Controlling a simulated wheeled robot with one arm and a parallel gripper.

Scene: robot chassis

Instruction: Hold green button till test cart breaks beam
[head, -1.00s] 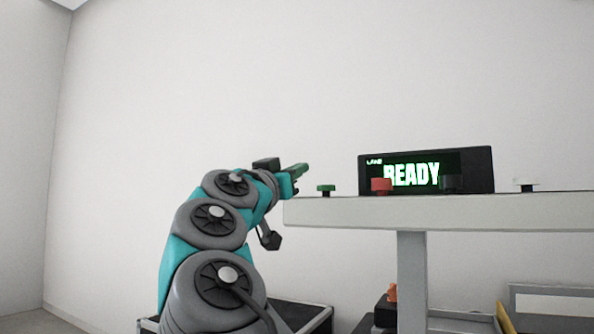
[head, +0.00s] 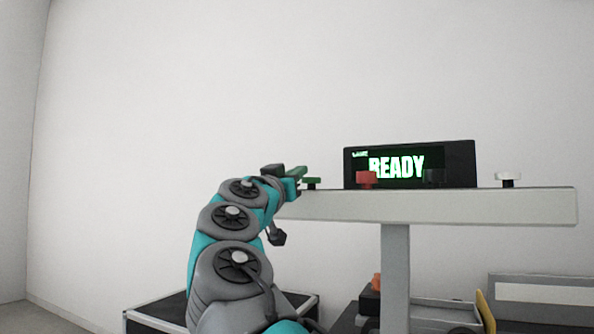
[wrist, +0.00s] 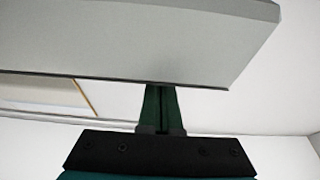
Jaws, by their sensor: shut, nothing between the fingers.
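The green button (head: 312,183) stands on the left end of the pale raised table (head: 440,206) in the head view. My gripper (head: 300,172) is shut and empty, its green fingers close to the left of the button and slightly above it. I cannot tell whether they touch it. In the wrist view my shut fingers (wrist: 162,100) point at the table's pale edge (wrist: 150,45), and no button shows there. The display (head: 408,165) on the table reads READY in lit letters. The test cart and the beam cannot be made out.
A red button (head: 366,179), a dark button (head: 434,177) and a white button (head: 508,179) stand farther right on the table. Below are a dark case (head: 160,312), an orange object (head: 376,282) and a yellow-edged panel (head: 486,312). The space above the table is free.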

